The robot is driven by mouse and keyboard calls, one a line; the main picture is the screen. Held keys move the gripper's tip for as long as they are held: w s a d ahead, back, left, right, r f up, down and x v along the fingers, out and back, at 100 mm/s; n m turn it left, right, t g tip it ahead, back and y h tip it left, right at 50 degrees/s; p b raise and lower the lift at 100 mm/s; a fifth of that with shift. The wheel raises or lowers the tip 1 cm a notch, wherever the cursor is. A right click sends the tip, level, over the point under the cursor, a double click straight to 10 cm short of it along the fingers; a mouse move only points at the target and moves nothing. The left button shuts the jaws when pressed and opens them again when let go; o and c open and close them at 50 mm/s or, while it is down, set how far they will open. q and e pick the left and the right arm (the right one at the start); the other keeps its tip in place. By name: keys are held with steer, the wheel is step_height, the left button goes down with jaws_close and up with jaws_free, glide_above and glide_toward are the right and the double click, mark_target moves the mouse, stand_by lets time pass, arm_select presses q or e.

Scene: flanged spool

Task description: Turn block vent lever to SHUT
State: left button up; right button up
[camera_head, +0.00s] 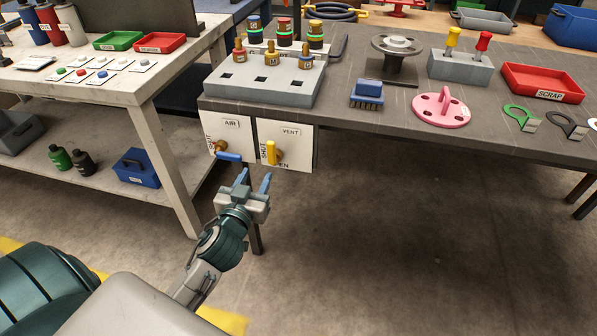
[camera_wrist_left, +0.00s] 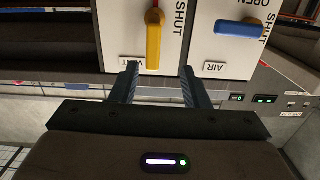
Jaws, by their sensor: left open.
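The block's vent lever (camera_head: 271,152) is a yellow handle on the white VENT panel (camera_head: 297,136). It stands roughly upright, beside the SHUT lettering on its left; the OPEN lettering lies below it, partly covered. In the left wrist view the yellow handle (camera_wrist_left: 153,40) appears upside down, its end near the gap between my fingers. My left gripper (camera_head: 255,179) is open and empty, below and in front of the lever, fingers pointing at the panel. In the left wrist view my left gripper (camera_wrist_left: 159,72) shows both fingers apart. Contact with the lever cannot be told. My right gripper is not in view.
Just left is the AIR panel (camera_head: 231,124) with its blue lever (camera_head: 229,157), lying roughly level. The grey block (camera_head: 265,88) with several fittings sits on the dark tabletop above. A white bench (camera_head: 110,90) stands at the left. The floor right of my arm is clear.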

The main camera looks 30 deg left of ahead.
mark_target(270, 150)
arm_select(q)
steer(key=shift+t, duration=0.4)
steer(key=x, duration=0.3)
steer(key=r+x, duration=0.1)
steer(key=x, duration=0.2)
steer(key=d+p+x, duration=0.1)
steer(key=x, duration=0.3)
steer(key=shift+w+r, duration=0.2)
steer(key=shift+r, duration=0.1)
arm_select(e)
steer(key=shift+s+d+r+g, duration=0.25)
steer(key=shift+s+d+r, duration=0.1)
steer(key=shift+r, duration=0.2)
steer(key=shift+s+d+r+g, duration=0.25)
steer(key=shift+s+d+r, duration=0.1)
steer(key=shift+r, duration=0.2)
arm_select(q)
jaws_close()
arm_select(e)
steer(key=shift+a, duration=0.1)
